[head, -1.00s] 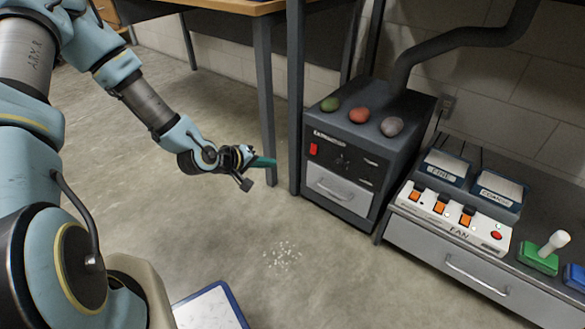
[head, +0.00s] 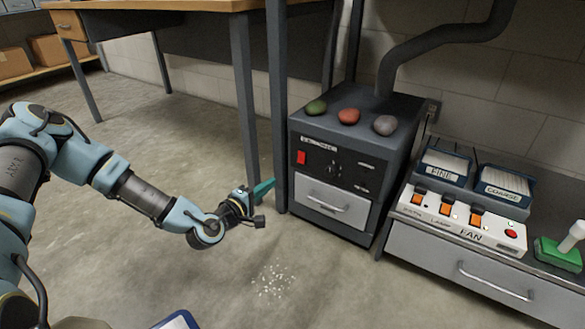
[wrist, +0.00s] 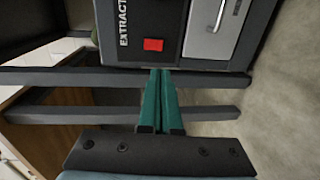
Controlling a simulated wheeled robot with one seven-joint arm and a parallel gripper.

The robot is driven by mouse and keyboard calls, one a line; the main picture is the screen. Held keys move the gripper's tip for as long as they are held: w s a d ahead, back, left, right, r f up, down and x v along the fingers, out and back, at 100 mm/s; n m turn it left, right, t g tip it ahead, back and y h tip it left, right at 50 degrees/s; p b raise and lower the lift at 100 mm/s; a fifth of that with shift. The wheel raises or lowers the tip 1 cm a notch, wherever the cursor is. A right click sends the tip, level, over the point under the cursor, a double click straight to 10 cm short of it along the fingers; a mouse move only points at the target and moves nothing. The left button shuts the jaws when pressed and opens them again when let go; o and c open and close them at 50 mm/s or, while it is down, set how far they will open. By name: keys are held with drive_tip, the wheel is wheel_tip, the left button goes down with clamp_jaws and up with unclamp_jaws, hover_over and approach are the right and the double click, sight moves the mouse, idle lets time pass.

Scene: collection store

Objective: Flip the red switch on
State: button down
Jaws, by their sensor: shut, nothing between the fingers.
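The red switch (head: 301,157) is on the upper left of the front of the dark grey extractor box (head: 326,219). In the wrist view the red switch (wrist: 153,45) lies just beyond my fingertips, beside the lettering "EXTRACT". My gripper (head: 266,187) is to the left of the box, beside the table legs, and apart from the switch. In the wrist view the green fingers of my gripper (wrist: 160,75) are together with nothing between them. Whether the switch is on or off I cannot tell.
Dark posts (head: 277,110) stand between my gripper and the box. Three stones, green, red and grey (head: 385,125), lie on the box. A white switch panel (head: 460,220) with orange switches is at the right. White specks (head: 274,281) lie on the open floor.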

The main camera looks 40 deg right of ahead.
sight(300, 162)
drive_tip(key=b+x, duration=0.5)
drive_tip(key=x, duration=0.8)
drive_tip(key=shift+f, duration=0.1)
drive_tip(key=shift+w+d+b, duration=0.1)
drive_tip(key=shift+d+b, duration=0.2)
drive_tip(key=shift+d, duration=0.2)
drive_tip(key=shift+d, duration=0.2)
drive_tip(key=shift+a, duration=0.1)
